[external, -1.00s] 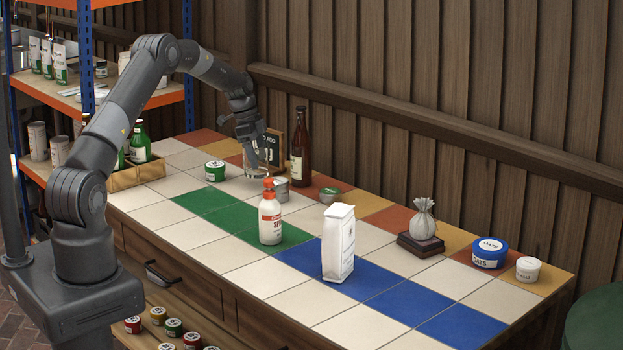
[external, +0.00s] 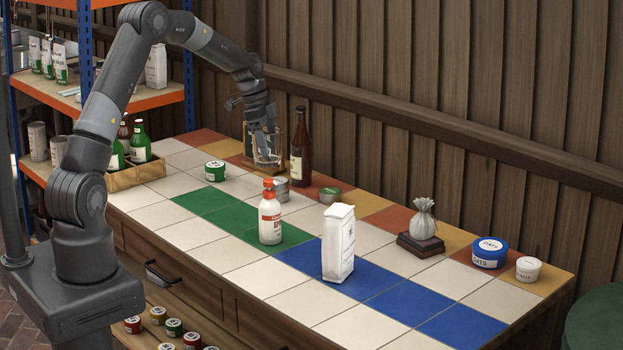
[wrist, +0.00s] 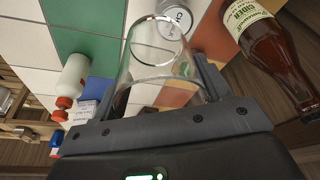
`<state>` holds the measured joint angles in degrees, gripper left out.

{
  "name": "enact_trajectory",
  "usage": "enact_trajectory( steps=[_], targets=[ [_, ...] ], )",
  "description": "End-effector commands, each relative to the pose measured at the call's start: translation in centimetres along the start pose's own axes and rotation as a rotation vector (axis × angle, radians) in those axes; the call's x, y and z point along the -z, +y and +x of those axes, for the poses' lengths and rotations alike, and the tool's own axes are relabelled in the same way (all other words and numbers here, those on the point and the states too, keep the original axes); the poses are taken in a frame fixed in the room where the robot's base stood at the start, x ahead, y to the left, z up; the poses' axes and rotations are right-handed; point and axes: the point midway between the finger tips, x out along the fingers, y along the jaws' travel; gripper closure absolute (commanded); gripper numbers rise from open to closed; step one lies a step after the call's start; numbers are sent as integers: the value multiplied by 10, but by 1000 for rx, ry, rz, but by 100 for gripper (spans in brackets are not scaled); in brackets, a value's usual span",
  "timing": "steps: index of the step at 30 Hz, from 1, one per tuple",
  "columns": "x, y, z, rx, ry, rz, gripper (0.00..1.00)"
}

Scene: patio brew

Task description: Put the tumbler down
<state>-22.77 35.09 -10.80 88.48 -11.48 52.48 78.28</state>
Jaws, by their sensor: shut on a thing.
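The tumbler is a clear glass (external: 263,150) that also shows large in the wrist view (wrist: 158,50). My gripper (external: 265,150) is shut on it, with a finger on either side of the glass in the wrist view (wrist: 165,90). The glass is over the back part of the tiled counter, left of the brown bottle. I cannot tell for sure whether its base touches the tiles.
A brown cider bottle (external: 299,150) stands close to the right of the glass, also in the wrist view (wrist: 268,45). A grey tin (external: 280,188) and a low green-topped tin (external: 330,196) are in front. A green-lidded tub (external: 214,171) stands left. White tiles (external: 185,158) are clear.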

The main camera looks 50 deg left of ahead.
Motion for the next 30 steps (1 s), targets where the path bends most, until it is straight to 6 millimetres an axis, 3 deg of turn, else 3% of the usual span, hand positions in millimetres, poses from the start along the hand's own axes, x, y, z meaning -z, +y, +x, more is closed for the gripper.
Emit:
enact_trajectory(
  steps=[7,18,24,30],
  targets=[
    [-26,78,-20,-12,13,43,60],
    [-71,201,-26,-23,4,95,60],
    [-87,241,-23,-26,-6,107,60],
    [-102,244,-18,-27,-9,107,60]
  ],
)
